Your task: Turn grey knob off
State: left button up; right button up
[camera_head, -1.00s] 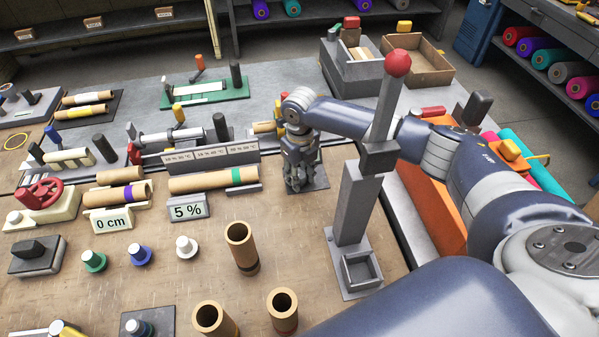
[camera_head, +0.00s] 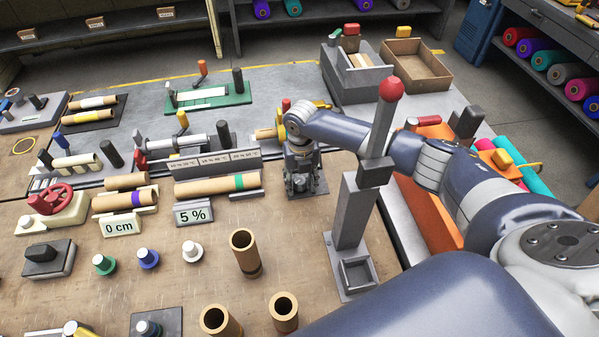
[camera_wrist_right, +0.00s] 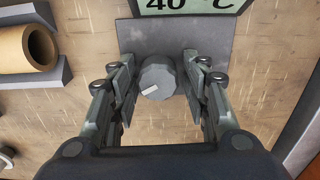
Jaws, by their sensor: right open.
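The grey knob (camera_wrist_right: 158,79) shows in the right wrist view, round and faceted, with a pale mark that points left and slightly down. It sits on a dark grey plate (camera_wrist_right: 150,37) below a display (camera_wrist_right: 190,5) reading 40 °C. My right gripper (camera_wrist_right: 162,108) is open, with one finger on each side of the knob. Small gaps seem to remain between fingers and knob. In the head view my right gripper (camera_head: 301,186) points down over the plate (camera_head: 318,184) and hides the knob. My left gripper is not in view.
A grey post with a red ball (camera_head: 391,89) stands just right of my gripper, near my right forearm. A cardboard roll (camera_head: 218,185) on a rest lies to the left. Upright cardboard tubes (camera_head: 244,255) stand in front.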

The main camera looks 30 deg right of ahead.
jog(key=shift+m, duration=0.4)
jog(key=m+p, duration=0.3)
jog(key=shift+a+r+m, duration=0.1)
jog(key=shift+r+m, duration=0.15)
jog(key=shift+m, duration=0.15)
jog(key=shift+s+f+m+p, duration=0.15)
jog(key=shift+m+p, duration=0.25)
jog(key=shift+m, duration=0.5)
jog(key=shift+f, duration=0.15)
jog(key=shift+r, duration=0.2)
